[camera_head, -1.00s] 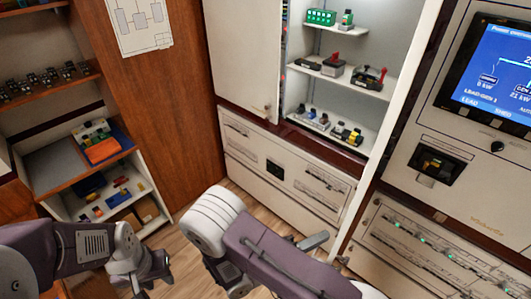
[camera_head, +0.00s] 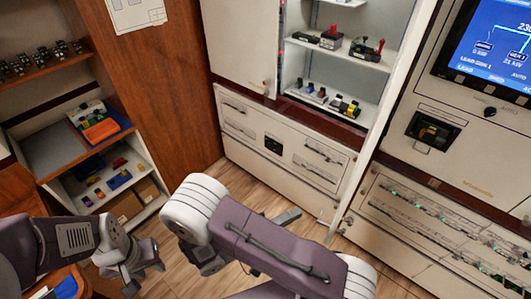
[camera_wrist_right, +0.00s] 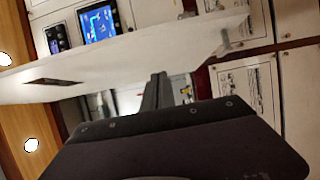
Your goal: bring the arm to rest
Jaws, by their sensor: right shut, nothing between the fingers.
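My right arm fills the lower middle of the head view, with a white rounded elbow and a purple link. The tip of my right gripper (camera_head: 286,217) shows as a grey piece beside the arm, above the floor. In the right wrist view the right gripper (camera_wrist_right: 157,92) is shut, its fingers together and empty, with a white panel edge behind it. My left gripper (camera_head: 140,270) is at the lower left, near the floor; its fingers are too small and angled to tell whether it is open.
An open white cabinet (camera_head: 335,75) holds small devices on shelves; its open door (camera_head: 395,110) stands to the right. A wooden shelf unit (camera_head: 45,155) with an orange item (camera_head: 100,130) is at left. A control panel with a blue screen (camera_head: 490,45) is at right. Floor (camera_head: 255,190) lies clear before the cabinet.

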